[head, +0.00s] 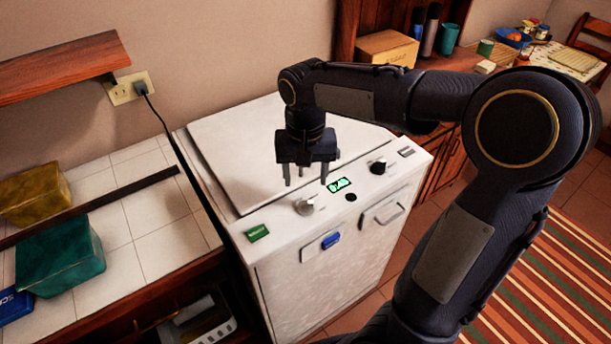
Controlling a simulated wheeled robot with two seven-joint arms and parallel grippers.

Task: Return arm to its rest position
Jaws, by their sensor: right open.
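My right arm comes in from the lower right, bends at a large round joint and reaches left over a white appliance (330,265). My right gripper (306,180) points down above the appliance's top, near its front control strip. Its fingers are apart and nothing is between them. The gripper hides part of the white top. My left gripper does not show.
The appliance has a lit display (340,185), knobs and a blue button (331,240). A tiled counter (150,205) at left holds a teal box (60,255) and a yellow box (35,193). A shelf (60,70) juts out above. A cabinet stands behind the arm.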

